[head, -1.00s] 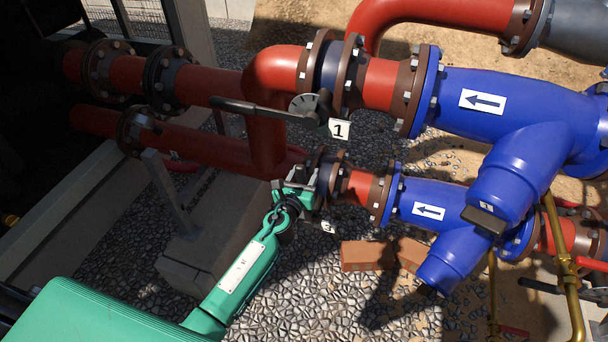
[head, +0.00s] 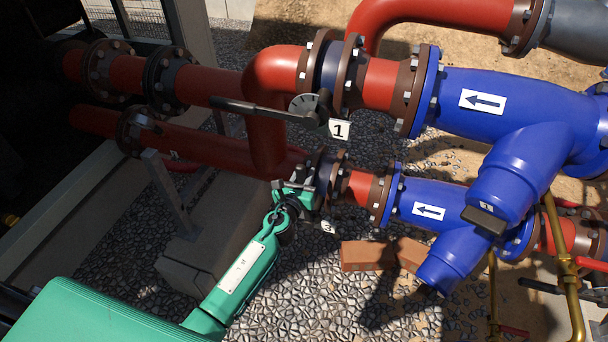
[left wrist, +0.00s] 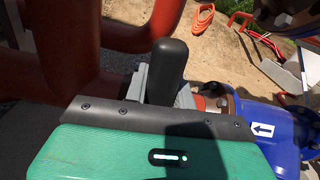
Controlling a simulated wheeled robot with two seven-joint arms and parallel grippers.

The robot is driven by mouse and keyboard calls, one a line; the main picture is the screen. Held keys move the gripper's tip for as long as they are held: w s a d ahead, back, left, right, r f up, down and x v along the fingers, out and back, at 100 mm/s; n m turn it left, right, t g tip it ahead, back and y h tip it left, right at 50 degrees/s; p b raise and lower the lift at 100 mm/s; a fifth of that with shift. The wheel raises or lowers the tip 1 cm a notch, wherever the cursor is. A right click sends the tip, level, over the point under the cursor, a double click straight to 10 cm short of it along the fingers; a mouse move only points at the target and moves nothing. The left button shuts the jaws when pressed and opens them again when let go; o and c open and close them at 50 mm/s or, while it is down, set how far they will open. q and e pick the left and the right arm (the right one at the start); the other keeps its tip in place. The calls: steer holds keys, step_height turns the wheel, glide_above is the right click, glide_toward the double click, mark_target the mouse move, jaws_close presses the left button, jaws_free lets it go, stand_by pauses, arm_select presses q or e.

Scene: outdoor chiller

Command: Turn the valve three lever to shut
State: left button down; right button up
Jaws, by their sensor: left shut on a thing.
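Valve three sits on the lower red pipe, beside its small number tag (head: 327,228) in the head view. My left gripper (head: 299,194) reaches up to this valve from the lower left and covers most of its lever. In the left wrist view, the dark rounded lever handle (left wrist: 170,62) stands between the grey fingers of my left gripper (left wrist: 163,88), which is shut on it. The lever's exact angle is hard to tell, as the gripper hides much of it. My right gripper is not in view.
Valve one's long dark lever (head: 262,110) lies along the upper red pipe, close above my left gripper, with its tag "1" (head: 339,130). Blue strainers (head: 500,105) with arrow labels stand to the right. Bricks (head: 367,256) lie on the gravel below.

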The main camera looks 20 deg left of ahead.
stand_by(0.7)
